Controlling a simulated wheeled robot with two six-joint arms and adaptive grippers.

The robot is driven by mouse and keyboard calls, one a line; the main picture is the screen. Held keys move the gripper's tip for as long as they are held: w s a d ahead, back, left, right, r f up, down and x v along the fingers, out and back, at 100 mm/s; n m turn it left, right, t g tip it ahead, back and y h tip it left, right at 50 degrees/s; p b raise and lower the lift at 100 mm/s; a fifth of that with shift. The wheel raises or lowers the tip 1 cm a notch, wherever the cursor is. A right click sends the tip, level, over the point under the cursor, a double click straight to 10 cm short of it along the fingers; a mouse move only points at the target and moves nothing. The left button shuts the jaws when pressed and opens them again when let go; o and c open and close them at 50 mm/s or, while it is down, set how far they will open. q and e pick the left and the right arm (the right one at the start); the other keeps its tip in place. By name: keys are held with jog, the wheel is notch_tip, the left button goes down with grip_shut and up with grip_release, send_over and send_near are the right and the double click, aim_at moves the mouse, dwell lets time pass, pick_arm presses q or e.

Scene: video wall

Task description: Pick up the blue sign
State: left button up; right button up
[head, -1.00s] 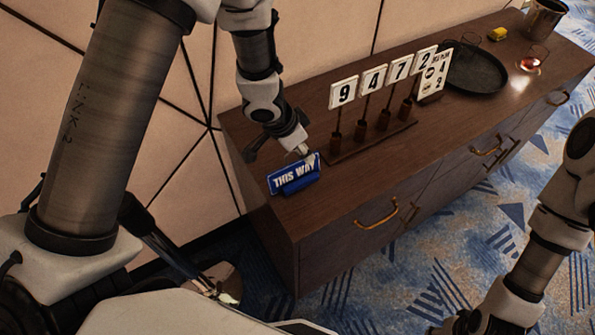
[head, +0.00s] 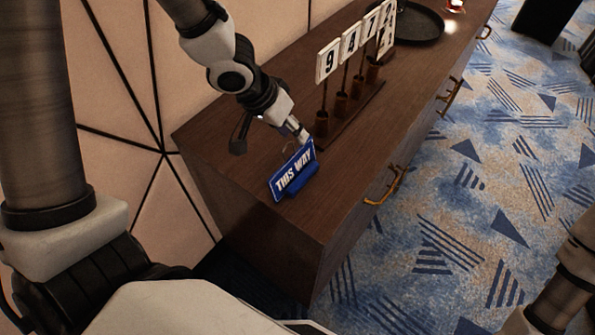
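The blue sign (head: 292,175) reads "THIS WAY" in white letters. It stands upright in its base on the near left end of the dark wooden sideboard (head: 240,222). My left gripper (head: 294,139) is just behind the sign, close to its upper edge. The sign and the wrist partly hide the fingers, so I cannot tell whether they are open or touch the sign. My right arm shows at the lower right edge, but its gripper is not clearly visible.
A wooden rack of white number cards (head: 328,59) stands just behind and right of the sign. A round dark tray (head: 418,24) lies farther back. Brass drawer handles (head: 387,186) stick out from the sideboard's front.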

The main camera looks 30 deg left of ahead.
aim_at(308, 149)
pick_arm(q)
jog(key=b+x, duration=0.4)
jog(key=x, duration=0.4)
jog(key=shift+w, duration=0.25)
jog(key=shift+w+d+r, duration=0.1)
jog(key=shift+w+d, duration=0.05)
jog(key=shift+d, duration=0.05)
grip_shut()
